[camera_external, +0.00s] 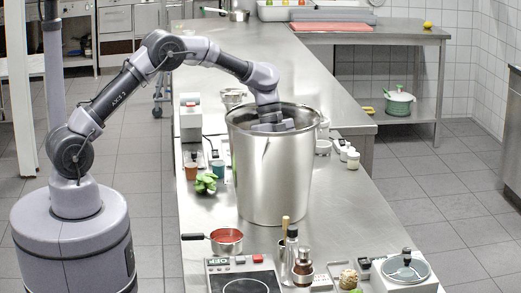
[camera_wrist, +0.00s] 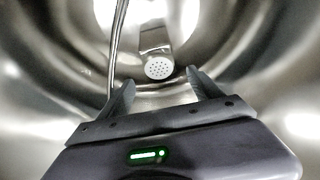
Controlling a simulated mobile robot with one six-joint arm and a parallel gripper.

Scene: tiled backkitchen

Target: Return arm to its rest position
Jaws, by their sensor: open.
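My arm (camera_external: 165,50) reaches from its base on the left over the steel counter and bends down into a tall steel pot (camera_external: 268,180). In the external view my wrist dips below the pot's rim and the fingers are hidden. In the wrist view my gripper (camera_wrist: 160,84) is open, with its two fingers apart and nothing between them. The pot's shiny inner wall (camera_wrist: 245,75) surrounds it. A pale round piece with small holes (camera_wrist: 159,68) lies just beyond the fingertips, apart from them as far as I can tell. A thin metal rod (camera_wrist: 117,45) runs up at left.
Green leaves (camera_external: 206,183), small cups and a scale-like device (camera_external: 190,115) stand left of the pot. A red-filled saucepan (camera_external: 226,240), a hob (camera_external: 246,281), bottles and a white appliance (camera_external: 404,270) stand in front. The counter behind the pot is mostly clear.

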